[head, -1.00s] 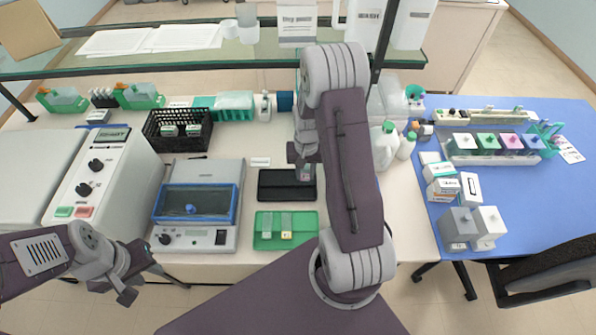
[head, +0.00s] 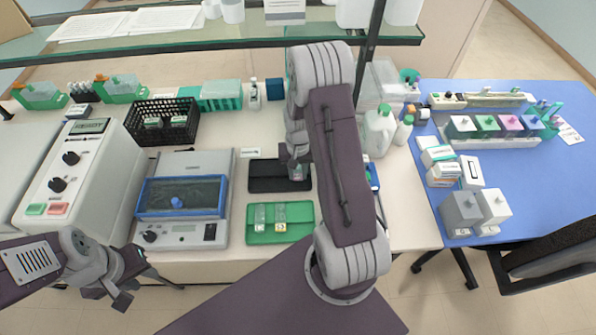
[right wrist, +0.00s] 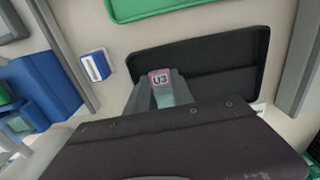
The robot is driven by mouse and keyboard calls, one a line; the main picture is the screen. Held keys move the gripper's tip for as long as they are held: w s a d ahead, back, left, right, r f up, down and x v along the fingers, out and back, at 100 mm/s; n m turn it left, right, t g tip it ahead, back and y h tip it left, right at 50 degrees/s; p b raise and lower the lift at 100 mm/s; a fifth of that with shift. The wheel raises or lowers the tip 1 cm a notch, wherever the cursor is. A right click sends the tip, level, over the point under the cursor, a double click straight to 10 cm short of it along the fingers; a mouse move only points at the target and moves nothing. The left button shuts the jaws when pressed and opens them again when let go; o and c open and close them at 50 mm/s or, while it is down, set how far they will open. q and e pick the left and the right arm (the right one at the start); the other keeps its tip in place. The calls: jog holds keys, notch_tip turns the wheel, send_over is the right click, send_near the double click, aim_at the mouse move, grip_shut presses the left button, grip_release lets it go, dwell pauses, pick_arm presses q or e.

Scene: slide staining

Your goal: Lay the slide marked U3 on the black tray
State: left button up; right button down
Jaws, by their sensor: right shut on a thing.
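The slide marked U3 (right wrist: 160,82) has a pink label end, seen in the right wrist view. My right gripper (right wrist: 158,98) is shut on it and holds it over the black tray (right wrist: 218,62). In the head view my right gripper (head: 297,172) is at the right part of the black tray (head: 268,185), and the arm partly hides the area. I cannot tell whether the slide touches the tray. My left gripper (head: 122,290) is in front of the table at the lower left, away from the trays; its jaws are not clear.
The green tray (head: 252,236) with two slides lies just in front of the black tray. The blue-framed device (head: 180,216) stands to its left. A black basket (head: 162,135) is behind left. White bottles (head: 380,130) stand to the right of my right arm.

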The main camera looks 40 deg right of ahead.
jog(key=shift+f, duration=0.25)
dwell(0.6)
jog(key=c, duration=1)
grip_release()
notch_tip(320, 180, up, 9)
jog(key=shift+r+b, duration=0.1)
jog(key=shift+b, duration=0.35)
jog(key=shift+a, duration=0.1)
jog(key=a+r+n, duration=0.2)
jog(key=a+r, duration=0.1)
jog(key=a, duration=0.2)
jog(key=shift+s+a+f+n+t, duration=0.2)
jog(key=shift+s+a+n, duration=0.45)
jog(key=shift+s+a, duration=0.85)
jog(key=shift+s+a+f+n+t, duration=0.15)
jog(key=shift+s+a+n, duration=0.75)
jog(key=shift+s, duration=0.95)
jog(key=shift+s+a+f+n+t, duration=0.1)
jog(key=shift+s+a+n+t, duration=0.25)
jog(key=shift+s+a, duration=1.25)
